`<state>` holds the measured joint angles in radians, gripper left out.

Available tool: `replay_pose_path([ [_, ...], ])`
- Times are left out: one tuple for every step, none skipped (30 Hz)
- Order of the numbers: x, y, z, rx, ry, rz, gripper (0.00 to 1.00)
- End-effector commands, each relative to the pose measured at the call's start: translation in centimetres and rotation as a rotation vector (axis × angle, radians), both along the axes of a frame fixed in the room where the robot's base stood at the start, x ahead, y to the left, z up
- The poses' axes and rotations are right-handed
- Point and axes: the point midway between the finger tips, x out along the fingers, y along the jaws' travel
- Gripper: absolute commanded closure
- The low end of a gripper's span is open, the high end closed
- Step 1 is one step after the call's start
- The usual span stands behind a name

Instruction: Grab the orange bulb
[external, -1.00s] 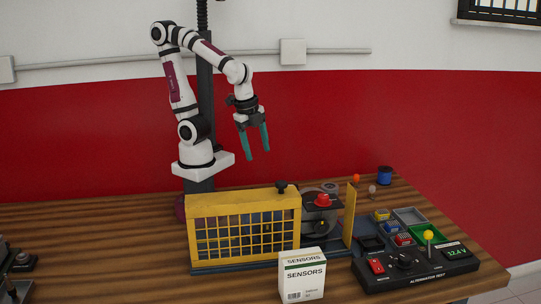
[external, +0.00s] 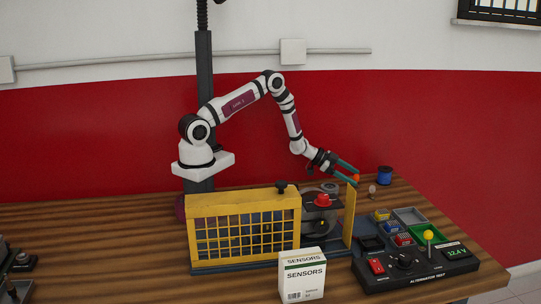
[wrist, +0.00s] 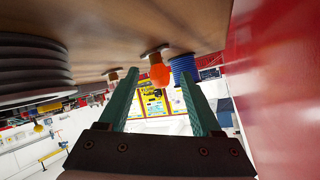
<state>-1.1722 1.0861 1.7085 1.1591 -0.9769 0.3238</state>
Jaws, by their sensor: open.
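The orange bulb (external: 356,178) is at the back right of the bench, behind the yellow panel's top edge. In the wrist view the orange bulb (wrist: 159,74) hangs from a small round base, as that picture is turned over. My gripper (external: 350,173) is open and points right and slightly down at the bulb. In the wrist view the green fingers of my gripper (wrist: 160,88) stand apart, with the bulb between their tips in the picture. I cannot tell whether the bulb is fully between them in depth. No contact shows.
A blue spool (external: 385,175) stands just right of the bulb. A pale bulb (external: 372,190) stands close by. A yellow panel (external: 349,215), a yellow mesh cage (external: 245,226) and a red knob (external: 322,200) are in front. The red wall (external: 440,120) is behind.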

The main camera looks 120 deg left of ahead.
Motion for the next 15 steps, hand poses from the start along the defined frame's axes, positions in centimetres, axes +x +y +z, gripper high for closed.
replay_pose_path([
  [0.92,0.31,-0.29,0.005,-0.001,-0.006,0.34],
  [1.28,0.5,-0.45,0.004,-0.002,-0.004,0.34],
  [1.6,0.68,-0.62,0.005,-0.002,-0.004,0.34],
  [1.76,0.76,-0.72,0.004,-0.001,-0.003,0.34],
  [1.84,0.8,-0.79,0.004,-0.001,-0.003,0.34],
  [1.89,0.83,-0.8,0.003,-0.001,-0.002,0.34],
  [1.9,0.83,-0.79,0.003,-0.001,-0.002,0.34],
  [1.89,0.84,-0.78,0.003,-0.001,-0.002,0.34],
  [1.88,0.84,-0.77,0.003,-0.001,-0.002,0.34],
  [1.88,0.83,-0.76,0.003,-0.001,-0.002,0.34],
  [1.88,0.83,-0.76,0.003,-0.001,-0.002,0.38],
  [1.88,0.82,-0.75,0.003,-0.001,-0.002,0.45],
  [1.88,0.82,-0.75,0.003,-0.001,-0.002,0.51],
  [1.88,0.82,-0.75,0.003,-0.001,-0.002,0.56],
  [1.88,0.82,-0.75,0.003,-0.001,-0.002,0.63],
])
